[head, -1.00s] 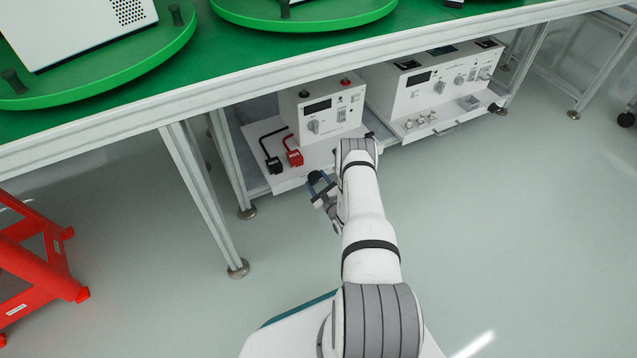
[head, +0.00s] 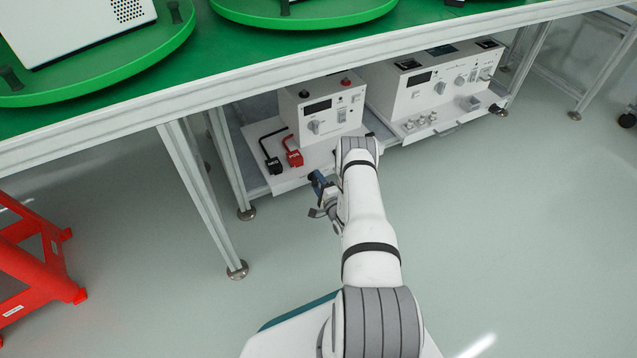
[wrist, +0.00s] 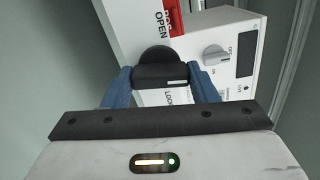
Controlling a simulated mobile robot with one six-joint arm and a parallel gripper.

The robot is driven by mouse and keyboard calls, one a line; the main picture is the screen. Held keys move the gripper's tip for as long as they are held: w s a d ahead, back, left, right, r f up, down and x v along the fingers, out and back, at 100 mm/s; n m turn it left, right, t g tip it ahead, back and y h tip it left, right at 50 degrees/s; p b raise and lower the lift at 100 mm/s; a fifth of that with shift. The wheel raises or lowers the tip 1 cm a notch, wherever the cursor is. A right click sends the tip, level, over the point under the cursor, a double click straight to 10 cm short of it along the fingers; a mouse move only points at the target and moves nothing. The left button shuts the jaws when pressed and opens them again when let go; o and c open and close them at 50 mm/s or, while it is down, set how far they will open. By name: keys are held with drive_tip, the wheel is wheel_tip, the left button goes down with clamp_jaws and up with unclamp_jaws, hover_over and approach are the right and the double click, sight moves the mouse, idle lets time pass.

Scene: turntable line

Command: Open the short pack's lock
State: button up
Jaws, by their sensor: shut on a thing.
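The short pack (head: 318,108) is a white box with a dark display and knobs, on a tray under the bench at the left. Its lock is a black knob (wrist: 156,62) low on the front, seen in the wrist view between OPEN and LOCK labels. My gripper (wrist: 160,76) has its blue fingers on both sides of this knob, shut on it. A small white mark on the knob lies near the LOCK label. In the head view my gripper (head: 318,184) is at the tray's front edge, and the knob is mostly hidden there.
Black and red plugs (head: 294,158) with cables sit on the tray left of my arm. A longer white pack (head: 420,95) stands to the right. A bench leg (head: 200,200) and a red stool (head: 40,250) are at the left.

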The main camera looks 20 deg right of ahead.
drive_tip(key=shift+n, duration=0.8)
drive_tip(key=o, duration=1)
drive_tip(key=s+p, duration=0.3)
drive_tip(key=s, duration=0.5)
drive_tip(key=shift+d, duration=0.1)
drive_tip(key=shift+w, duration=0.1)
